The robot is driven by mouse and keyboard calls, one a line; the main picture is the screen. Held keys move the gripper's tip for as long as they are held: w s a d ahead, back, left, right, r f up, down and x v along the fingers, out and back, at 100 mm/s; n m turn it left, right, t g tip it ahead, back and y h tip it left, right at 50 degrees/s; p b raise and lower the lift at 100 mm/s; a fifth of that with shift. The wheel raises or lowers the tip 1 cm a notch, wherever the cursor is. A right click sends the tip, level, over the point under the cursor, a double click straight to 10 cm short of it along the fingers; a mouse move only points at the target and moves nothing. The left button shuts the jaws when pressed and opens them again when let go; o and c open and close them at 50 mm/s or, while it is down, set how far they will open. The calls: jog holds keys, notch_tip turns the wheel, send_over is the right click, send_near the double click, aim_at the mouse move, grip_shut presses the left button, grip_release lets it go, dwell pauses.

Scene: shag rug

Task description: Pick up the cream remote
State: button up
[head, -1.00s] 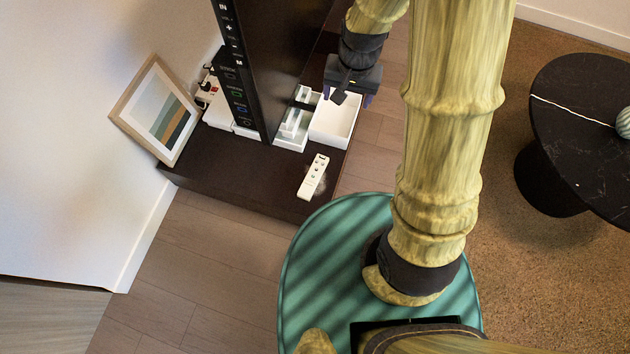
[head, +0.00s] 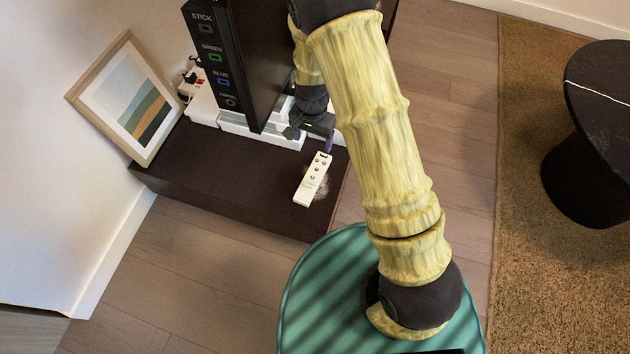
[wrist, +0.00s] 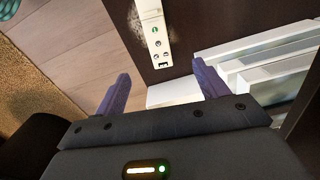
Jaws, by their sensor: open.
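The cream remote (head: 313,180) lies flat on the dark wooden cabinet top near its right end, with buttons facing up. It also shows in the wrist view (wrist: 154,36) at the top, beyond the fingertips. My gripper (head: 313,140) is just behind the remote in the head view, apart from it. The remote's far end is cut off by the top of the wrist view.
White trays (head: 262,132) stand behind the remote, close to my gripper; they also show in the wrist view (wrist: 262,65). A tall dark panel (head: 240,65) rises beside them. A framed picture (head: 130,97) leans at the left. The cabinet top (head: 215,170) left of the remote is clear.

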jog(key=b, duration=0.7)
send_over(315, 173)
jog(key=f, duration=1.2)
jog(key=shift+w+a+f, duration=0.1)
jog(key=shift+w+a, duration=0.1)
jog(key=shift+a, duration=0.05)
jog(key=shift+p, duration=0.3)
jog(key=f+b, duration=0.4)
jog(key=f, duration=0.1)
jog(key=shift+s+d+f, duration=0.1)
jog(key=shift+s+d, duration=0.1)
jog(key=shift+d, duration=0.1)
jog(key=c, duration=1.1)
notch_tip(315, 173, up, 10)
jog(key=p, duration=0.5)
jog(key=shift+p, duration=0.35)
jog(key=shift+c, duration=0.2)
